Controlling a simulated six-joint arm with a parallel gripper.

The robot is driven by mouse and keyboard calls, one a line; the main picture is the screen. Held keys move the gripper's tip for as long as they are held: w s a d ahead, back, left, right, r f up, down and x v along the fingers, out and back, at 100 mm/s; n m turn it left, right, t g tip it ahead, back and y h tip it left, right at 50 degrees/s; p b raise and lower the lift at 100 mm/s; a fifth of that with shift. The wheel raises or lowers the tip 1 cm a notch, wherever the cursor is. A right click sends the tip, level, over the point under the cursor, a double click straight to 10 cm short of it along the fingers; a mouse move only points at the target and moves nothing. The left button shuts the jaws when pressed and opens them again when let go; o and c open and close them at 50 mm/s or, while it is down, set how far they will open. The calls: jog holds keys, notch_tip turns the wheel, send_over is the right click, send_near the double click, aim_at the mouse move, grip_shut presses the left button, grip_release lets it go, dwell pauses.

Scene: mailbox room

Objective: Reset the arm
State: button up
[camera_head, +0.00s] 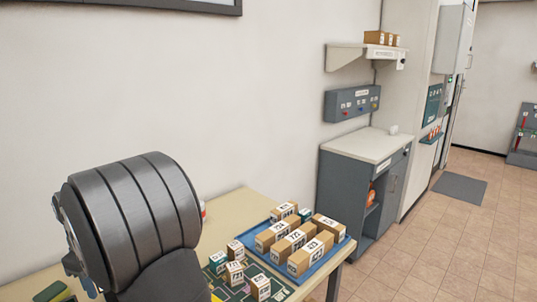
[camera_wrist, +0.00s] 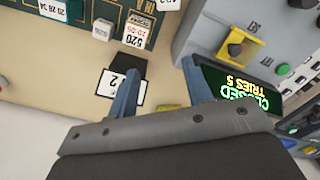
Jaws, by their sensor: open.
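My gripper (camera_wrist: 162,68) shows in the wrist view with its two blue-grey fingers spread apart and nothing between them. It is above a beige table (camera_wrist: 55,90). A black-and-white card (camera_wrist: 122,86) with a "2" on it lies by the left finger, partly hidden. A dark display (camera_wrist: 240,92) reading "CLOSED TRIES 5" is just beyond the right finger; I cannot tell whether they touch. In the head view my arm's dark ribbed link fills the lower left, and the gripper itself cannot be made out.
In the head view, a blue tray (camera_head: 338,247) with several boxes and a green mat (camera_head: 232,292) with small boxes are right of my arm. A grey cabinet (camera_head: 340,185) stands beyond.

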jog(key=w+a+f+n, duration=0.2)
jog(key=w+a+n, duration=0.1)
jog(key=a, duration=1)
jog(key=shift+w, duration=0.15)
jog(key=s+d+r+m, duration=0.1)
jog(key=s+d+m, duration=0.1)
jog(key=d, duration=0.6)
jog(key=s+d+r+m, duration=0.1)
jog(key=s+d, duration=0.1)
jog(key=d, duration=0.6)
jog(key=shift+s+d+m, duration=0.2)
jog(key=shift+s+m, duration=0.15)
jog(key=shift+m, duration=0.05)
